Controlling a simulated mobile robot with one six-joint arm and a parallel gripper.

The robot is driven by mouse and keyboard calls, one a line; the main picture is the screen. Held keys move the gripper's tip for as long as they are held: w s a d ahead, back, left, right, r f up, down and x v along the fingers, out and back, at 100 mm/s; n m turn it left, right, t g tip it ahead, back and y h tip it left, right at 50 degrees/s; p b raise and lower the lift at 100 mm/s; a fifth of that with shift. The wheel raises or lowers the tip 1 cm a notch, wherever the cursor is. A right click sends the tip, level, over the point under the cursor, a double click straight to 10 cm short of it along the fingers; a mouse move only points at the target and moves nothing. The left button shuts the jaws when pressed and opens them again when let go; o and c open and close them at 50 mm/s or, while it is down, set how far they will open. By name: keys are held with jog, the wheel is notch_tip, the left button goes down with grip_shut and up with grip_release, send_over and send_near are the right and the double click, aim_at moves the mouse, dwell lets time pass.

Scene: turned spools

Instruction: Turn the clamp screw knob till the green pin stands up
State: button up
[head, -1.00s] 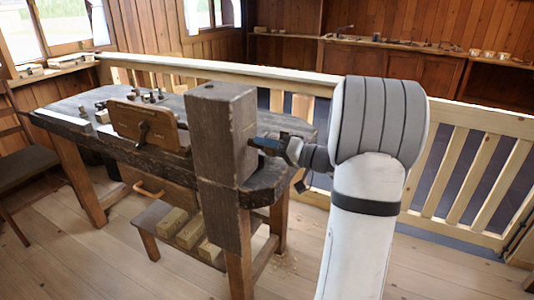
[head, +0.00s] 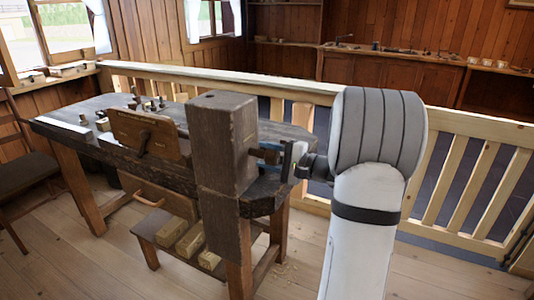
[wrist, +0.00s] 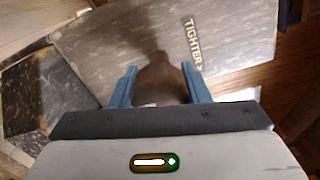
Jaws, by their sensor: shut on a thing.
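The clamp screw knob (wrist: 160,80) is a dark brown turned piece between my gripper's two blue fingers in the wrist view. In the head view the knob (head: 264,154) sticks out of the right side of the thick dark wooden post (head: 222,145). My gripper (wrist: 160,88) is shut on the knob, one finger on each side. In the head view my gripper (head: 284,158) reaches the knob from the right. A label reading "TIGHTER >" (wrist: 193,43) is beside the knob. I cannot make out the green pin in either view.
The post stands at the near corner of a dark workbench (head: 75,133), with a brown board (head: 150,135) to its left. Wooden blocks (head: 190,243) lie on a low shelf below. A pale railing (head: 450,115) runs behind. Floor at front left is clear.

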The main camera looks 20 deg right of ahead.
aim_at(278, 159)
jog(key=m+p, duration=0.3)
jog(key=m, duration=0.2)
jog(key=shift+s+f+m+p, duration=0.1)
jog(key=shift+f+m+p, duration=0.1)
jog(key=shift+m+p, duration=0.95)
jog(key=shift+m, duration=0.45)
jog(key=shift+f, duration=0.1)
jog(key=o, duration=1)
jog(key=shift+d+r, duration=0.1)
jog(key=shift+r, duration=0.1)
jog(key=shift+v, duration=3.9)
